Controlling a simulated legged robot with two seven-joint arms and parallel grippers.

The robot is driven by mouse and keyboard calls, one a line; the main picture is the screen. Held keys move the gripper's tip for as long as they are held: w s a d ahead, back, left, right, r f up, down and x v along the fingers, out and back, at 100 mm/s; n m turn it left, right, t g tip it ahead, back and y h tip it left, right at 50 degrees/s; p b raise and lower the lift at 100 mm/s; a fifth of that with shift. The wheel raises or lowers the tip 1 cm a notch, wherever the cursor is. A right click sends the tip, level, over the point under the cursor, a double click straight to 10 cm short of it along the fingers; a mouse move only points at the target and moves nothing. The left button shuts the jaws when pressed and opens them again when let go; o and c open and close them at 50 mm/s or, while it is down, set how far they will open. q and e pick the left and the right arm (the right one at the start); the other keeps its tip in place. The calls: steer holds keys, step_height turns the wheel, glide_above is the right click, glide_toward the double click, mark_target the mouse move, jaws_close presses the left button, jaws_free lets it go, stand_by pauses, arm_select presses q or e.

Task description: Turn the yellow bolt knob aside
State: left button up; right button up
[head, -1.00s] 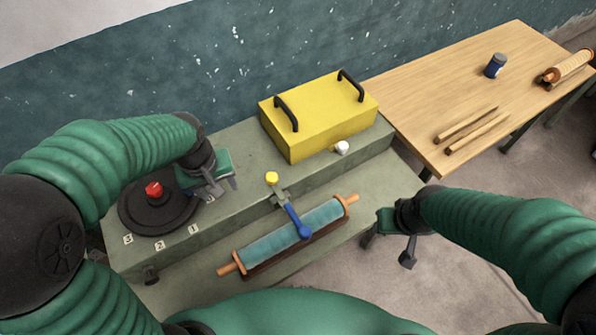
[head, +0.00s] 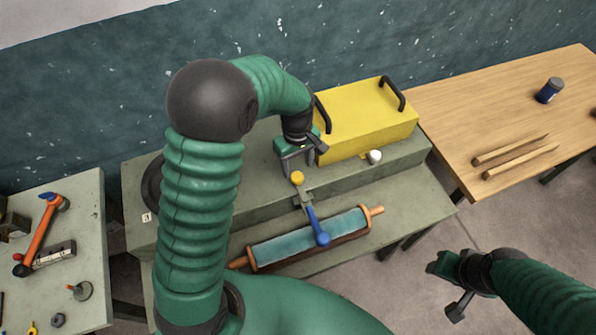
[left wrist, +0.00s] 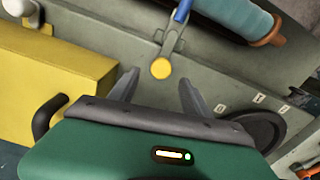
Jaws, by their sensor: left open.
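The yellow bolt knob (head: 297,178) is a small round cap on the front edge of the grey-green bench ledge, at the top of a metal latch (head: 305,196) with a blue lever (head: 318,230). My left gripper (head: 299,165) is open and empty, just behind and above the knob. In the left wrist view the knob (left wrist: 161,68) lies just beyond the gap between the two fingertips (left wrist: 160,90), with no visible contact. My right gripper (head: 447,287) looks open and empty, over the floor at the lower right.
A white knob (head: 375,156) sits on the ledge to the right. A blue roller (head: 300,242) lies below the latch. My left arm hides part of a black disc (head: 151,185).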

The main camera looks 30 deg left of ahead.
mark_target(297, 176)
arm_select(q)
step_height(297, 176, down, 4)
steer(key=shift+s+d+f, duration=0.1)
steer(key=shift+f, duration=0.15)
steer(key=shift+c, duration=0.5)
jaws_close()
